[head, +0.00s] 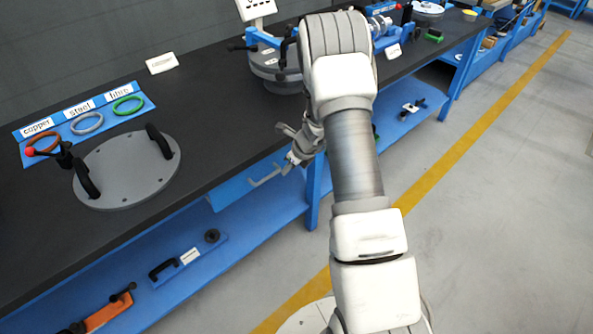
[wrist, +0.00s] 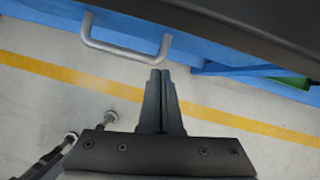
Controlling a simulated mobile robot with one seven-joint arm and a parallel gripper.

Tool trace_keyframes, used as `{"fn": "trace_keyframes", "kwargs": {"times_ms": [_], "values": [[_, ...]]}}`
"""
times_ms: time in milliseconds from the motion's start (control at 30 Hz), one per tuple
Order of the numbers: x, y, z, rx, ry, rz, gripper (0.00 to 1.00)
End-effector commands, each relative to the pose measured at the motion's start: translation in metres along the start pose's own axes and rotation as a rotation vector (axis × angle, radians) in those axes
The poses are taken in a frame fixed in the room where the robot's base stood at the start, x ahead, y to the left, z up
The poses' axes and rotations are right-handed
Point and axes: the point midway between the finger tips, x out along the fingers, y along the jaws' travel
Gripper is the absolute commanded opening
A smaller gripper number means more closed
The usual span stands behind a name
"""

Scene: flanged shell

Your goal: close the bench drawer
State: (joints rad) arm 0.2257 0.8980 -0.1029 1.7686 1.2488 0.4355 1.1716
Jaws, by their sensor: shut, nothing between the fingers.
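The bench drawer (head: 232,190) has a blue front and sits under the black bench top, left of a blue bench leg. How far it stands out is hard to tell. Its grey bar handle (head: 265,177) shows in the head view and also in the wrist view (wrist: 122,50). My gripper (head: 291,160) is beside the right end of the handle. In the wrist view its fingers (wrist: 160,72) are together and empty, with the tips close to the handle's right end. Whether they touch it cannot be told.
The bench top (head: 215,130) overhangs the drawer. On it are a grey flange cover (head: 125,170), a blue ring tray (head: 85,115) and a flanged shell (head: 275,65). A blue lower shelf (head: 260,228) holds tools. The floor in front (head: 480,200) is clear.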

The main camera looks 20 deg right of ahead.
Motion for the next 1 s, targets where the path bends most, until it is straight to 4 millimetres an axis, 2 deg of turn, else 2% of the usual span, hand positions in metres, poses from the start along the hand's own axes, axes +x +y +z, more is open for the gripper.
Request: {"fn": "trace_keyframes", "kwargs": {"times_ms": [200,667,1000], "values": [[0.004,-0.002,0.008,-0.001,0.000,0.000,0.00],[0.004,-0.002,0.011,-0.002,-0.004,0.000,0.00],[0.005,-0.007,0.001,-0.003,-0.002,0.001,0.00]]}}
